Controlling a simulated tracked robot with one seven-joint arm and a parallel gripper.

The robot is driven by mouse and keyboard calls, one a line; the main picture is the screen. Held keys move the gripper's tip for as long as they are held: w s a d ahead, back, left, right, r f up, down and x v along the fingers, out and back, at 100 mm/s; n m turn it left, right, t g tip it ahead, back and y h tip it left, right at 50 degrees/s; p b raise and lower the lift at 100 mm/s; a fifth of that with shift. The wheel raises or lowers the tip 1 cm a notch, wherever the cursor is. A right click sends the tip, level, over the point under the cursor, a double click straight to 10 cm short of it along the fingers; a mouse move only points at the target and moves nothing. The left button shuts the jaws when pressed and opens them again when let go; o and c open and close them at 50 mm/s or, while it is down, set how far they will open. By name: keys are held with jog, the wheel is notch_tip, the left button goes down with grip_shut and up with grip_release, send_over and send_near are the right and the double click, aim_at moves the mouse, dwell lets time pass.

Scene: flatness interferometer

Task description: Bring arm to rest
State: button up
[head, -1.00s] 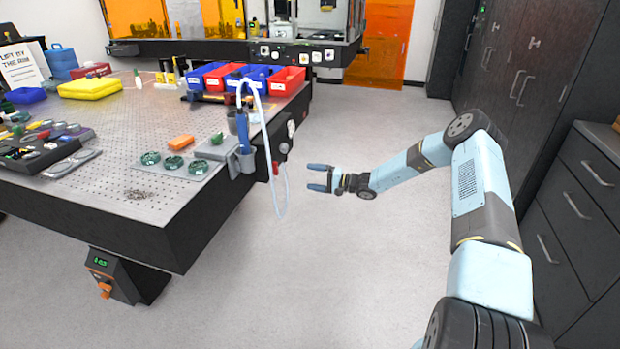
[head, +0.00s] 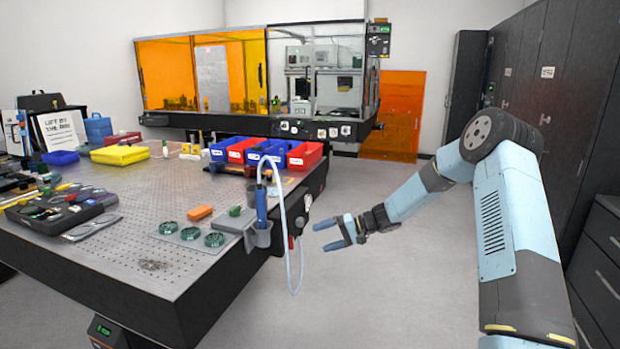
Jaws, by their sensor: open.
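My arm (head: 497,215) reaches up from the lower right and bends at a high elbow. Its forearm slopes down to the left. My gripper (head: 322,235) is at its end, with two blue-grey fingers spread apart and nothing between them.
A white hose (head: 299,240) loops off the table edge beside a holder (head: 262,236). Blue and red bins (head: 300,160) stand at the table's far right corner. Dark cabinets (head: 560,120) line the right. Grey floor (head: 400,270) lies clear between.

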jog(key=s+d+r+n+h, duration=0.1)
jog(key=s+d+r+h, duration=0.35)
jog(key=s+r, duration=0.7)
jog(key=s+d+r+n+h, duration=0.1)
jog(key=s+d+r+h, duration=0.3)
jog(key=s+r, duration=0.7)
jog(key=s+d+r+m+t+h, duration=0.1)
jog(key=s+d+r, duration=0.1)
jog(key=s, duration=0.5)
jog(key=s+d+r+m+t+h, duration=0.1)
jog(key=s+d, duration=0.3)
jog(key=s, duration=0.4)
jog(key=s+d+r+t+h, duration=0.2)
jog(key=s+d+h, duration=0.1)
jog(key=s, duration=0.4)
jog(key=shift+s+d+r+m+t, duration=0.25)
jog(key=shift+s+r+m+t, duration=0.15)
jog(key=shift+c, duration=0.2)
